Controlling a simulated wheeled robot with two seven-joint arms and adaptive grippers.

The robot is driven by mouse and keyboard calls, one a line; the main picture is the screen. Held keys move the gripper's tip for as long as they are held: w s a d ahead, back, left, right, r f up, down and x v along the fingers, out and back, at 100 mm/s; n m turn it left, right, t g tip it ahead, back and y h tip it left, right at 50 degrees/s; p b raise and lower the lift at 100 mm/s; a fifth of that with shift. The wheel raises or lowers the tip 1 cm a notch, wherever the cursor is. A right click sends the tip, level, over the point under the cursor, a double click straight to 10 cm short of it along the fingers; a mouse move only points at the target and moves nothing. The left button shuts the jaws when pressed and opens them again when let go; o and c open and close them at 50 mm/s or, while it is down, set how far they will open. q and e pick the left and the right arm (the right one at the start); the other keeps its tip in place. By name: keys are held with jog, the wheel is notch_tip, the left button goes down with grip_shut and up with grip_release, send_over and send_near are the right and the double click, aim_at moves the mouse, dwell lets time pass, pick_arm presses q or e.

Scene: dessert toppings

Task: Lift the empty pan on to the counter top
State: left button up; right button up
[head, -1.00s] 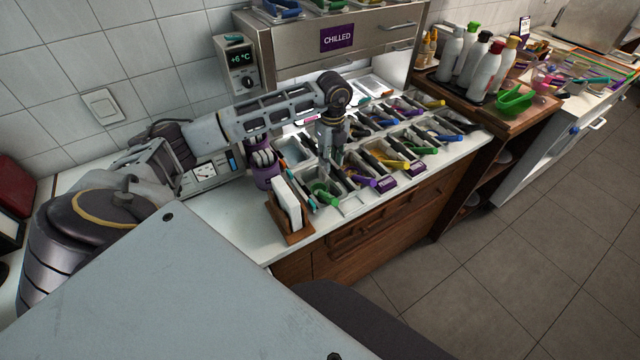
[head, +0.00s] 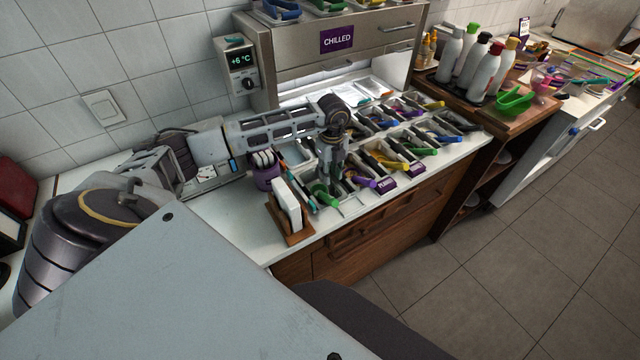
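A cold rail of small topping pans is set into the white counter top (head: 235,222), and several pans hold coloured scoops. One pan at the rail's left end (head: 293,156) looks pale and empty inside, but my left arm covers much of it. My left gripper (head: 328,184) points down at the rail's front left, beside a green scoop (head: 324,196). Its fingertips are small and partly lost among the pans, so I cannot tell whether they are open or touch a pan. My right gripper is not in view.
A wooden holder with white cards (head: 287,208) and a purple tub (head: 265,172) stand left of the rail. A steel chilled cabinet (head: 350,52) stands behind it. Bottles (head: 470,60) stand at the right.

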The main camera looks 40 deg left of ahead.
pick_arm(q)
jog(key=shift+d+f, duration=0.1)
jog(key=shift+f, duration=1.9)
jog(key=shift+c, duration=0.4)
grip_shut()
